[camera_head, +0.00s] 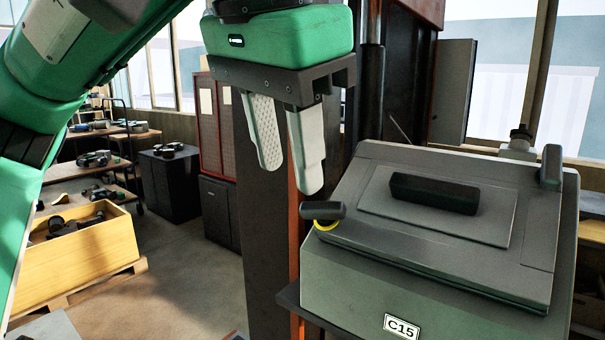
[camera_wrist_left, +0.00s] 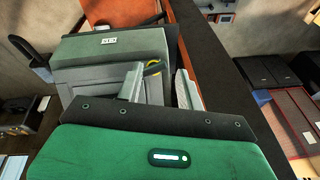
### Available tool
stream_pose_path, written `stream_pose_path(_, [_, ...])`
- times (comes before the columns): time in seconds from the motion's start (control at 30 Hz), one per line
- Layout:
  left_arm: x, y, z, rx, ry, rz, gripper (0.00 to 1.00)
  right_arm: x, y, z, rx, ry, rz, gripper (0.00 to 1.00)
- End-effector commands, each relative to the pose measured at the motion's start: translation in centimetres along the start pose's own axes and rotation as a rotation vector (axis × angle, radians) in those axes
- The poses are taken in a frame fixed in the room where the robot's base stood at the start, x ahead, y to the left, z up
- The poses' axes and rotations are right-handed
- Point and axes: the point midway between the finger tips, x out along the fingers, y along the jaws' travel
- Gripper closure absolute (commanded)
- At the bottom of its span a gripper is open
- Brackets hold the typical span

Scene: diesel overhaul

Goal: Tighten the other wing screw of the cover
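The grey-green housing (camera_head: 340,270) carries a sloped grey cover (camera_head: 365,165) with a black handle (camera_head: 435,193). One black wing screw (camera_head: 322,210) sits at the cover's left corner, with a yellow ring under it. Another wing screw (camera_head: 550,167) stands at the right edge, with no yellow visible. My left gripper (camera_head: 291,180) points down, open and empty, just above and left of the yellow-ringed screw. In the left wrist view, that screw (camera_wrist_left: 154,65) appears beyond and between the open fingers (camera_wrist_left: 160,88). My right gripper is in neither view.
A dark upright post (camera_head: 262,230) with an orange edge stands left of the housing. A yellow crate (camera_head: 90,250) of parts sits at the far left, with shelves and dark cabinets (camera_head: 170,185) behind. The air above the cover is clear.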

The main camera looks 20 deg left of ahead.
Motion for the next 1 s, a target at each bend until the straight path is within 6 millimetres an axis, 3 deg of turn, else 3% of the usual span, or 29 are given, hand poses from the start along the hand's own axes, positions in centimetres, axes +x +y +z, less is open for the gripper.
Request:
stream_pose_path(0.37, [0.5, 0.0, -0.2, -0.380, -0.004, 0.144, 0.63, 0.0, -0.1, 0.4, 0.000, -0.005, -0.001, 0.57])
stream_pose_path(0.73, [1.0, -0.1, -0.2, -0.937, 0.004, 0.341, 0.63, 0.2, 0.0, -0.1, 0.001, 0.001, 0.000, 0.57])
stream_pose_path(1.0, [2.1, 0.1, -0.3, -1.268, 0.001, 0.467, 0.63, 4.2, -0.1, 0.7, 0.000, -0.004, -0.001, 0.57])
